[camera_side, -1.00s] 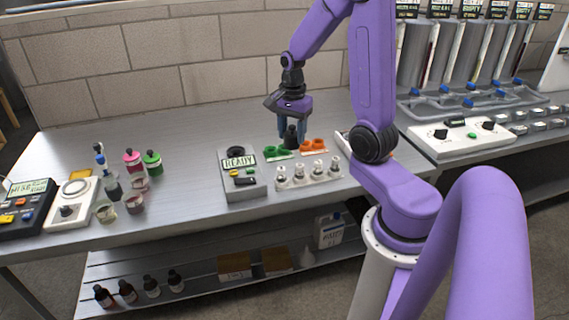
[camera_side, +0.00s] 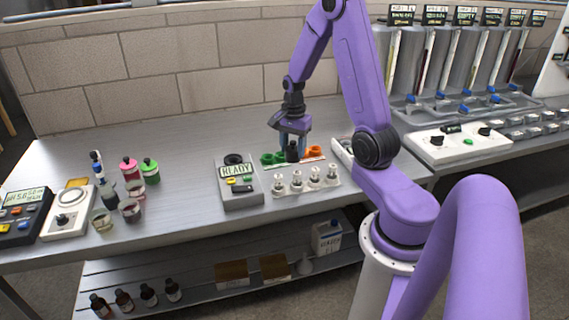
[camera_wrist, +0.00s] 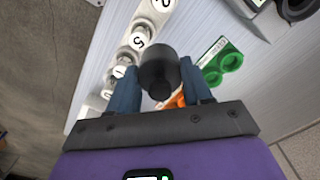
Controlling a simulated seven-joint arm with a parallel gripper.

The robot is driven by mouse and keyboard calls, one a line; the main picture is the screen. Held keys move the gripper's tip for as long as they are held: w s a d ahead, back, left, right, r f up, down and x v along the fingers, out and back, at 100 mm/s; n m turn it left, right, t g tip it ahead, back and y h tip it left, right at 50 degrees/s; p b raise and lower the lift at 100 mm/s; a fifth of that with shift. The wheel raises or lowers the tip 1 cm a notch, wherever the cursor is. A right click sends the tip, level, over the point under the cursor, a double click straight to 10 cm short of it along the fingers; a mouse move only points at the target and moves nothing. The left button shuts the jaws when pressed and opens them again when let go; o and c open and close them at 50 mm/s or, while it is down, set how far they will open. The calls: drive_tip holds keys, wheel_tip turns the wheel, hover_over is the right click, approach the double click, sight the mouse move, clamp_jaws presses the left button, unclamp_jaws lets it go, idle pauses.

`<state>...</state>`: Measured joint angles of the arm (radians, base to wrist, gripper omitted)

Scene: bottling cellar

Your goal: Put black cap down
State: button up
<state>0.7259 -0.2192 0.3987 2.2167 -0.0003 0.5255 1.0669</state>
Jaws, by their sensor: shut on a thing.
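The black cap (camera_side: 292,153) is between the two fingers of my gripper (camera_side: 292,146), which is shut on it. In the wrist view the cap (camera_wrist: 159,68) appears as a dark round piece between the blue fingers of my gripper (camera_wrist: 160,85). In the side view it appears between the green rings (camera_side: 273,158) and the orange rings (camera_side: 314,152). The green rings (camera_wrist: 224,64) stand right of the fingers in the wrist view; the orange rings (camera_wrist: 175,101) are mostly hidden. I cannot tell whether the cap touches the surface below.
A white rack with several numbered vials (camera_side: 306,179) stands in front of the rings. The grey device reading READY (camera_side: 238,188) is to their left. Bottles and pots (camera_side: 132,180) are farther left. Bare bench lies between those and the device.

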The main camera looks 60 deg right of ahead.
drive_tip(key=w+d+f, duration=0.1)
drive_tip(key=f, duration=0.1)
drive_tip(key=w+d+f, duration=0.1)
drive_tip(key=w+f, duration=0.2)
drive_tip(key=f, duration=0.1)
drive_tip(key=shift+w+d, duration=0.15)
drive_tip(key=shift+d, duration=0.25)
drive_tip(key=shift+f, duration=1.55)
drive_tip(key=shift+f, duration=0.1)
drive_tip(key=o, duration=1)
